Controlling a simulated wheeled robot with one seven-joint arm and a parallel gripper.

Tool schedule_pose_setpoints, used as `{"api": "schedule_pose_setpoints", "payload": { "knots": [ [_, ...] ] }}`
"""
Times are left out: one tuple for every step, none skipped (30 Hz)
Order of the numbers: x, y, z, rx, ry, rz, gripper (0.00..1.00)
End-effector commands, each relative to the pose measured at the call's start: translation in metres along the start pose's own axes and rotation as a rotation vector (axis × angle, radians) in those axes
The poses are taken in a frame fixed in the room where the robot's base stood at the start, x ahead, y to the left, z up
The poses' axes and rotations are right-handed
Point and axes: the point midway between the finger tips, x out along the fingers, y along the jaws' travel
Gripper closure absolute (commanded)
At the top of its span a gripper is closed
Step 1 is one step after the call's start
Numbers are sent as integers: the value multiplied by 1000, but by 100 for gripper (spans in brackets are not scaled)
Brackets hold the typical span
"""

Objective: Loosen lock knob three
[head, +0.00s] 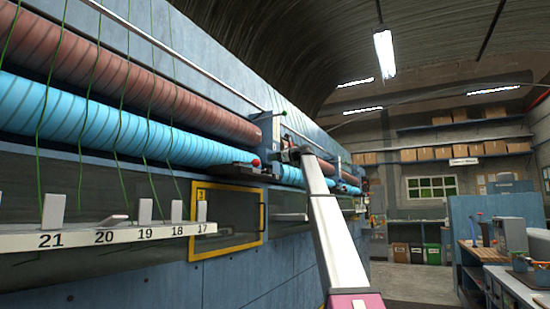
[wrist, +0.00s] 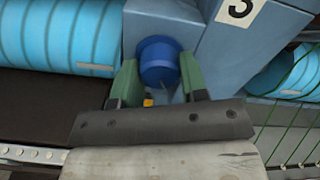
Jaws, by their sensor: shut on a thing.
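Lock knob three is a blue round knob (wrist: 158,52) on a blue-grey housing (wrist: 215,50) in the wrist view. A white plate marked 3 (wrist: 240,9) is on the housing at its upper right. My gripper (wrist: 159,66) has green fingers on the left and right sides of the knob and is shut on it. A small yellow-orange piece (wrist: 148,102) shows between the fingers below the knob. In the head view my arm reaches to the machine, with my gripper (head: 289,155) small and far off by the rollers; the knob cannot be made out there.
Light blue rollers (head: 120,125) and red-brown rollers (head: 130,75) run along the machine. Green strands hang at the left, over a white numbered rail (head: 100,238). A yellow-framed window (head: 264,225) is below the rollers. A workbench (head: 515,285) stands at the right; open floor lies between.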

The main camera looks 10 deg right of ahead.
Motion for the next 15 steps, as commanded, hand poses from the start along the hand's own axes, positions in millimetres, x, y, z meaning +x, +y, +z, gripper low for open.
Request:
{"api": "schedule_pose_setpoints", "payload": {
  "knots": [
    [0,-2,5,7,-9,-4,84],
    [0,-2,5,9,-9,-4,84],
    [0,-2,6,11,-10,-4,84],
    [0,-2,6,13,-10,-4,84],
    [0,-2,6,13,-10,-4,84],
    [0,-2,6,14,-10,-4,84],
    [0,-2,6,14,-10,-4,84],
    [0,-2,6,14,-10,-5,84],
    [0,-2,6,14,-10,-5,84],
    [0,-2,6,14,-10,-5,84],
    [0,-3,6,14,-10,-5,84],
    [0,-3,6,14,-10,-5,84],
    [0,-3,6,14,-10,-5,84],
    [0,-3,6,14,-10,-5,84],
    [0,-3,6,13,-10,-6,50]
  ]
}}
